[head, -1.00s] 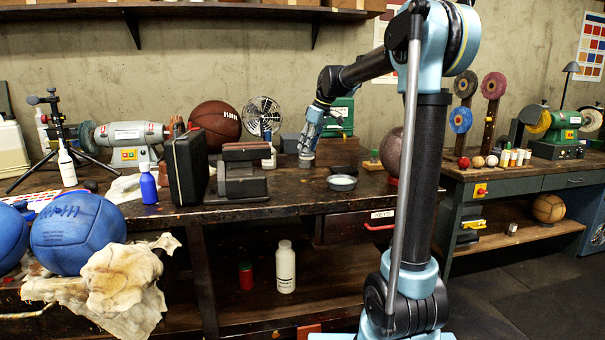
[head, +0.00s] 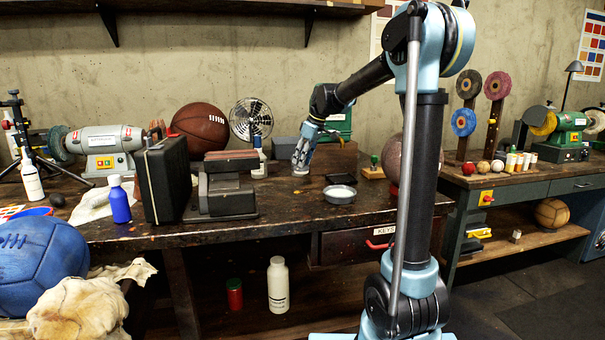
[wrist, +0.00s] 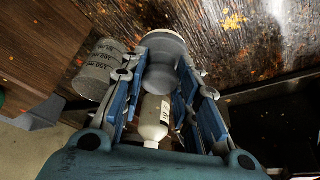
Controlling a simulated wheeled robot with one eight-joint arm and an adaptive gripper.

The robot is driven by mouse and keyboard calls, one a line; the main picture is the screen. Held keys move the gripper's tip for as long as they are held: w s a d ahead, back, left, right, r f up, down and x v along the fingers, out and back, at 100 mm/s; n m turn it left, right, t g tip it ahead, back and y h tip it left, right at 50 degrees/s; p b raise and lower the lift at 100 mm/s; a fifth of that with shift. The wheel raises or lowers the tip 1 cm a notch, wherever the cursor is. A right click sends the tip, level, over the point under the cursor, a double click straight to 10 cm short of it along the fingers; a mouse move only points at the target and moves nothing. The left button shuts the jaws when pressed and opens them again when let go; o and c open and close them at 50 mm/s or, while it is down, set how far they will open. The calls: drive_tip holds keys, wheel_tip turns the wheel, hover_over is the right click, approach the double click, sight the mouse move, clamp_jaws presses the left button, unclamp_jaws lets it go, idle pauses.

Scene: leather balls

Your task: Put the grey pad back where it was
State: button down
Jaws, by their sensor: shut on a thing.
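In the wrist view, my gripper (wrist: 165,68) is closed around a round grey thing with a pale rim, which I take to be the grey pad (wrist: 163,76). The fingers hide its sides. In the head view, my gripper (head: 301,168) points down low over the back of the dark workbench (head: 290,216), left of a wooden box (head: 337,160). A pale end shows at its fingertips. I cannot tell whether it touches the bench top.
A grey printed cylinder (wrist: 97,68) stands close outside the left finger. A white bottle (wrist: 153,119) shows through the finger gap. A metal dish (head: 340,194) lies front right, a vise (head: 222,190) left. Bare bench top lies in front of my gripper.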

sight(303, 169)
drive_tip(key=shift+f, duration=2.25)
drive_tip(key=c, duration=1.2)
unclamp_jaws()
drive_tip(key=v, duration=1.2)
drive_tip(key=shift+s, duration=0.1)
drive_tip(key=shift+a, duration=0.1)
